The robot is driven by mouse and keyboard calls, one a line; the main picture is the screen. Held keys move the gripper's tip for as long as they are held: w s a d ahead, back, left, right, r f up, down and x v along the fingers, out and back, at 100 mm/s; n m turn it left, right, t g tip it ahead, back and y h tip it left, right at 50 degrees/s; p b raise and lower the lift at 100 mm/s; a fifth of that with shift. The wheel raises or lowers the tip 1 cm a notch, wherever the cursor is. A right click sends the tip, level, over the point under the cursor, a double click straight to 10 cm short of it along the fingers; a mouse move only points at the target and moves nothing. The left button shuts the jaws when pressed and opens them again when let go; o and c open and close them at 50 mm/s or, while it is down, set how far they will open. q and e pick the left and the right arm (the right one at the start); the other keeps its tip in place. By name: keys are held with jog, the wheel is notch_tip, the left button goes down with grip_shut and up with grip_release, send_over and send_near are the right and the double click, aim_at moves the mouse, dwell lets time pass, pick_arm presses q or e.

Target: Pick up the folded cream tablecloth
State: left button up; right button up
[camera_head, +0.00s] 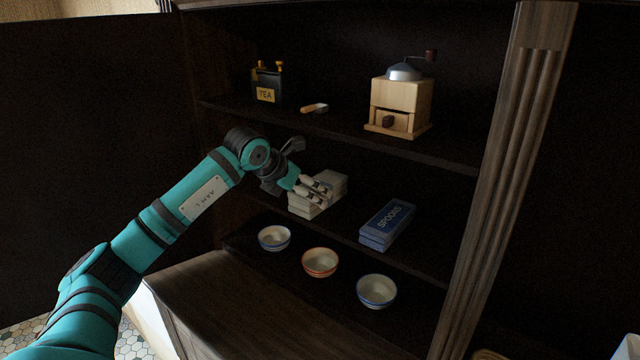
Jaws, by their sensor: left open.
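The folded cream tablecloth (332,183) lies as a thick, layered stack on the middle shelf of the dark cabinet, left of the blue box. My left gripper (321,194) reaches in from the left, with its fingers in front of the tablecloth and hiding part of it. The gripper is open; I cannot tell whether its fingers touch the cloth. My right gripper is not in view.
A blue box marked SPOONS (387,225) lies right of the cloth. Three bowls, the middle one orange-rimmed (320,263), stand below. A tea tin (267,86), a small scoop (315,108) and a wooden coffee grinder (400,104) stand on the shelf above.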

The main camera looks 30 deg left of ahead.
pick_arm(q)
jog(key=shift+w+r, duration=0.1)
jog(key=shift+w, duration=0.55)
jog(key=shift+w+d+r+p, duration=0.1)
jog(key=shift+w+r+p, duration=0.05)
jog(key=shift+w+p, duration=0.35)
jog(key=shift+w+d+r+p, duration=0.1)
jog(key=shift+w+r+p, duration=0.05)
jog(key=shift+w+p, duration=0.35)
jog(key=p+x, duration=0.1)
jog(key=x, duration=0.2)
jog(key=shift+w+f, duration=0.4)
jog(key=shift+f, duration=0.05)
jog(key=shift+s, duration=0.2)
jog(key=shift+c, duration=0.9)
jog(key=c, duration=1.2)
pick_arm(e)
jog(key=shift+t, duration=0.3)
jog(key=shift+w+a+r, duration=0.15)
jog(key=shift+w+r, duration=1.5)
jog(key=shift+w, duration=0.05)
